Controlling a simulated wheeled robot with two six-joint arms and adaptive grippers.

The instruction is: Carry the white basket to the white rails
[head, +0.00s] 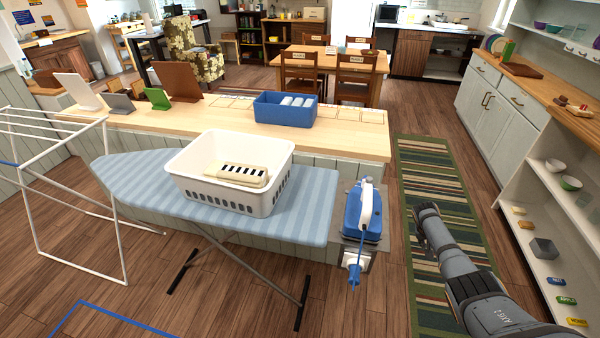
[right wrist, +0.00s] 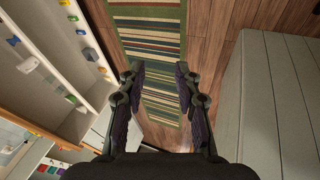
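The white basket (head: 220,185) stands upright on the blue striped ironing board (head: 130,190). A cream item with dark slots (head: 240,175) lies inside it. The white rails (head: 62,120) of a drying rack stand at the left, apart from the board's pointed end. My right gripper (right wrist: 160,72) shows in the right wrist view with its two fingers spread apart and nothing between them, above the floor and striped rug. In the head view my right arm reaches in from the lower right, well away from the basket. My left gripper is not in view.
A blue iron (head: 362,212) stands at the board's right end. Behind the board, a wooden counter (head: 345,135) holds a blue bin (head: 285,110) and several upright boards. A striped rug (head: 425,170) lies between counter and shelves. A blue floor outline (head: 100,308) lies at lower left.

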